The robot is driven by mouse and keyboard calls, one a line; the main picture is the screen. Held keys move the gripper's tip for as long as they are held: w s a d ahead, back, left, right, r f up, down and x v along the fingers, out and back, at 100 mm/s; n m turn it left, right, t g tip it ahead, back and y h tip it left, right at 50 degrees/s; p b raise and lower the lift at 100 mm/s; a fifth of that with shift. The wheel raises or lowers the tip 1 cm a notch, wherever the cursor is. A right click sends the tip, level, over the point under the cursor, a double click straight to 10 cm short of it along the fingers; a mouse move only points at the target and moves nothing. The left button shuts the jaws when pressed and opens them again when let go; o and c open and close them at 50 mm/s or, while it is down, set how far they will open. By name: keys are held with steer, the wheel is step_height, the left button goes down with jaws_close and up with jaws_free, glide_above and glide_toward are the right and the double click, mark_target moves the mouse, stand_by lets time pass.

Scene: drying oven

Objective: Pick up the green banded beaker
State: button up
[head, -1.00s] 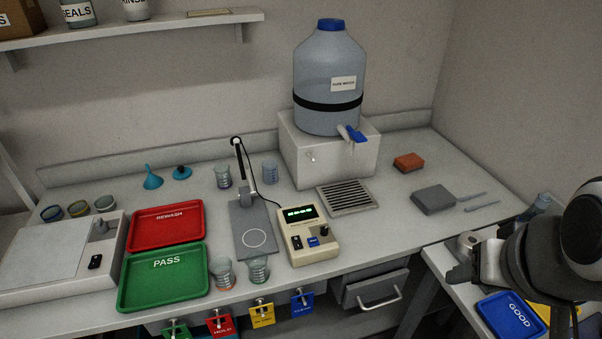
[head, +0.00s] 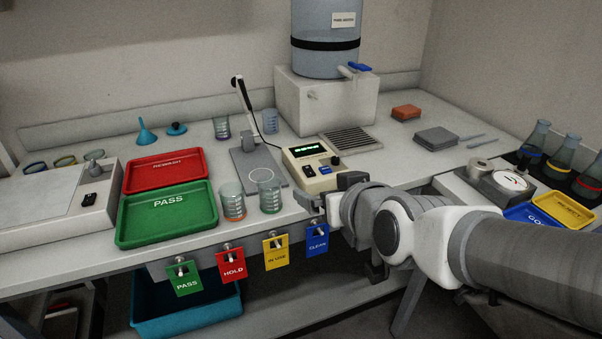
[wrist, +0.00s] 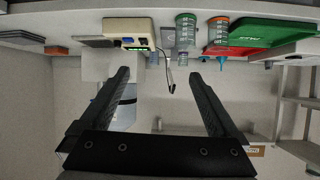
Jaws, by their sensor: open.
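The green banded beaker (head: 269,196) appears to be the right one of two clear beakers at the bench's front edge; its green tint is faint in the head view. In the wrist view, which is upside down, a green-marked beaker (wrist: 185,32) shows at top centre, beyond the fingertips. A beaker with a red-orange band (head: 233,203) stands close to its left in the head view. My gripper (head: 325,196) is to the right of the green banded beaker, at the front edge. Its jaws are open and empty in the wrist view (wrist: 170,78).
The green PASS tray (head: 168,232) and red tray (head: 165,171) lie left of the beakers. A stirrer stand (head: 250,168) and a beige control box (head: 318,166) are behind. Coloured tags, including a blue CLEAN tag (head: 317,240), hang below the edge.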

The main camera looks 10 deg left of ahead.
steer(key=a+f+n+t+y+b, duration=0.1)
steer(key=a+f+b, duration=0.3)
steer(key=a+f, duration=0.1)
steer(key=p, duration=0.2)
glide_toward(267, 181)
steer(key=shift+t+y, duration=0.4)
steer(key=x, duration=0.2)
steer(key=f+x, duration=0.1)
steer(key=x, duration=0.2)
steer(key=shift+f, duration=0.1)
steer(key=shift+b+x, duration=0.85)
steer(key=shift+x, duration=1.95)
jaws_close()
